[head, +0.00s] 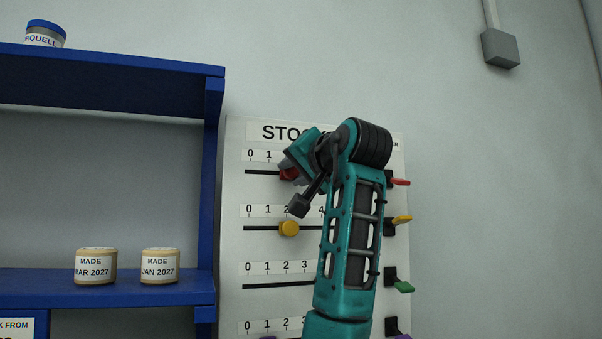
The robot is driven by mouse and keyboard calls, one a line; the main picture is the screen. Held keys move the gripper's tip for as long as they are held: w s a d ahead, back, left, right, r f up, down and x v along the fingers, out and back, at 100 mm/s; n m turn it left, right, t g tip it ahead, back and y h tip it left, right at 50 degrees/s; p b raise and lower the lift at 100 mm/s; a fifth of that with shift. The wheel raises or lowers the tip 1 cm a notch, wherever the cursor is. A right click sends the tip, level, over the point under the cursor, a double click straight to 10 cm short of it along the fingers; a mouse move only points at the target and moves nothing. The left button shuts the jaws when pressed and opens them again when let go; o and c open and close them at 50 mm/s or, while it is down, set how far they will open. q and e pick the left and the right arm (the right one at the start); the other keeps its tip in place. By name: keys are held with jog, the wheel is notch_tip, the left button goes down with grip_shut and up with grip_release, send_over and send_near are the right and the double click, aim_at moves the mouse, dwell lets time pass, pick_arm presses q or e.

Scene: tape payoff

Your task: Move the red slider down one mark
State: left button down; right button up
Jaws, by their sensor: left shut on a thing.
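The red slider (288,174) is on the top slot of the white stock board (235,220), near the 2 mark. My left gripper (291,177) is at it, shut on the red slider. The gripper covers most of the slider and the higher numbers of the top scale, so its exact mark is hard to tell. My left arm comes up from below and hides the middle of the board. My right gripper is not in view.
A yellow slider (289,229) sits on the second slot, close below my gripper. Red (400,182), yellow (402,219) and green (404,287) tabs stick out at the board's right edge. A blue shelf (205,285) with two labelled tubs stands at left.

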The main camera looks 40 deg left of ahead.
pick_arm(q)
jog(key=c, duration=0.8)
grip_release()
jog(key=b+v, duration=0.2)
jog(key=v, duration=1.1)
